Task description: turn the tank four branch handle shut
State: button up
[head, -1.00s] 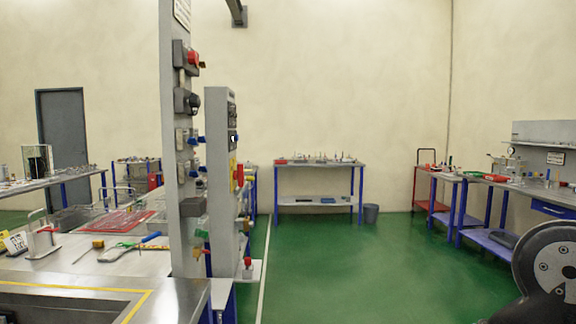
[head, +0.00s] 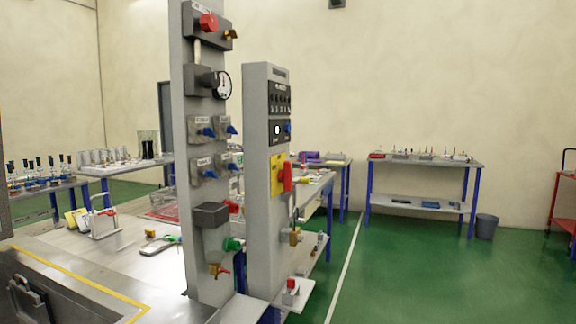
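Several small grey valve blocks with blue handles sit on a tall grey panel left of centre. Two are in an upper row, an upper left blue handle (head: 207,132) and an upper right blue handle (head: 231,130). Two are in a lower row, a lower left blue handle (head: 210,174) and a lower right blue handle (head: 234,167). Their white labels are too small to read, so I cannot tell which is tank four. My gripper is not in view.
The grey panel (head: 208,270) also carries a red knob (head: 208,22), a round gauge (head: 223,85) and a green fitting (head: 233,244). A second grey column (head: 258,200) with a red handle (head: 287,177) stands right of it. Green floor (head: 400,270) is open to the right.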

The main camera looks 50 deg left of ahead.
aim_at(232, 166)
jog(key=u, duration=0.05)
jog(key=i, duration=0.85)
jog(key=u, duration=0.9)
jog(key=i, duration=0.8)
jog(key=u, duration=0.75)
